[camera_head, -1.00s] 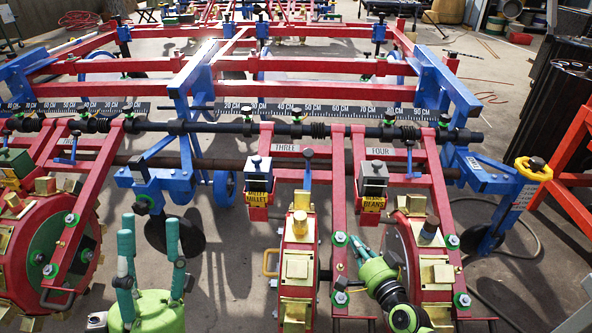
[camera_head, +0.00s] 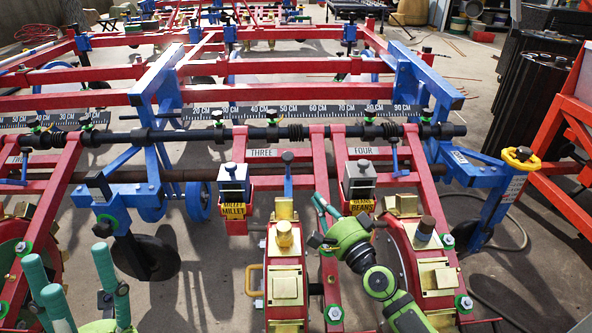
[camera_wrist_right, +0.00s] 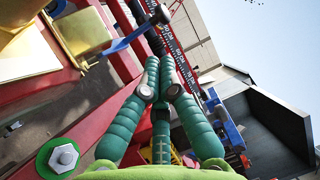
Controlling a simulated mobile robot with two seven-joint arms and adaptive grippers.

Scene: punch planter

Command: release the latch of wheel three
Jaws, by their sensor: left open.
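The plate marked THREE (camera_head: 262,153) sits on the red crossbar of the planter. Below it is wheel three (camera_head: 285,268), red-rimmed with gold blocks. An upright blue lever (camera_head: 288,184) with a dark knob stands behind the wheel's top. A blue lever with a black knob (camera_wrist_right: 124,42) shows in the right wrist view, left of my fingertips; I cannot tell which row it belongs to. My right gripper (camera_head: 318,202) is between wheels three and four, its teal fingers drawn together with nothing visible between them. My left gripper (camera_head: 68,268) is open and empty at lower left.
Wheel four (camera_head: 430,265) stands close right of my right gripper. Seed boxes marked MILLET (camera_head: 234,190) and BEANS (camera_head: 360,190) hang on the bar. Red frame arms flank the wheels closely. A yellow-topped blue post (camera_head: 515,170) stands at right.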

